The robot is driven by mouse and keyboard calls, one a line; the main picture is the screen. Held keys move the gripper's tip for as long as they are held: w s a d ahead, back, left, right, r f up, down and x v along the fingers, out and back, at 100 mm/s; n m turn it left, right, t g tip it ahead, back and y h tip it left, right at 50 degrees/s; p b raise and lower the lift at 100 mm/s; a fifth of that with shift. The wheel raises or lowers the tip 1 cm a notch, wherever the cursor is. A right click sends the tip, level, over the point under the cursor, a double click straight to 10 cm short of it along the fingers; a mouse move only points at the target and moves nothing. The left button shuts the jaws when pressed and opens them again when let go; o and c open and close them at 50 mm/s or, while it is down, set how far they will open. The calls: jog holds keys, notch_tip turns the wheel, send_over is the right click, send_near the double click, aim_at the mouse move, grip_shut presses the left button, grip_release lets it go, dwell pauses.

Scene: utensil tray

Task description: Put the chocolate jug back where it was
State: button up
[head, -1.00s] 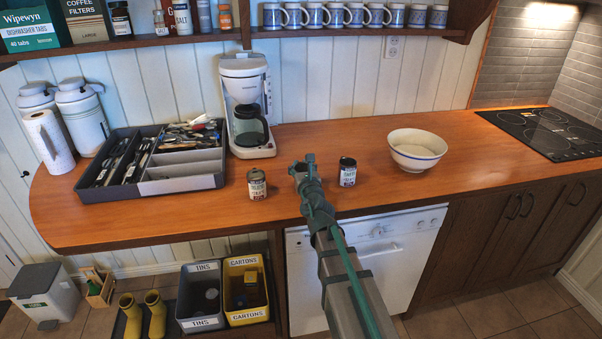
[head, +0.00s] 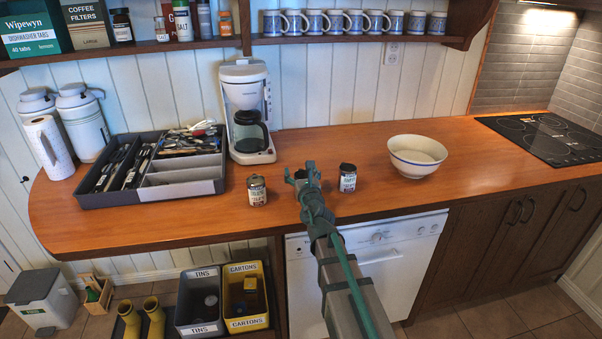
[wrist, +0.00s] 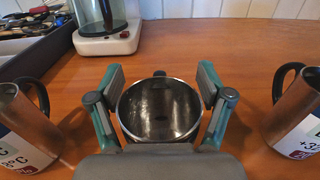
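In the wrist view an open, empty-looking metal jug (wrist: 160,112) stands on the counter between the fingers of my gripper (wrist: 160,85), its dark handle on the far side. My gripper is spread, one finger on each side of it; I cannot tell whether they touch it. Its label is hidden, so I cannot tell if it is the chocolate jug. In the head view my gripper (head: 305,176) mostly covers it. A labelled jug stands left (head: 257,191) and another right (head: 347,178); both also show in the wrist view (wrist: 28,125) (wrist: 298,115). Their labels are not clearly readable.
A grey utensil tray (head: 180,190) and a white coffee maker (head: 245,110) stand at the back left. A white bowl (head: 416,155) is to the right, with a black hob (head: 545,135) beyond. The counter (head: 320,145) behind the jugs is clear.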

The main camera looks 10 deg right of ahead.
jog(key=shift+r, duration=0.25)
jog(key=s, duration=0.7)
jog(key=shift+s+f, duration=0.1)
jog(key=shift+s, duration=0.2)
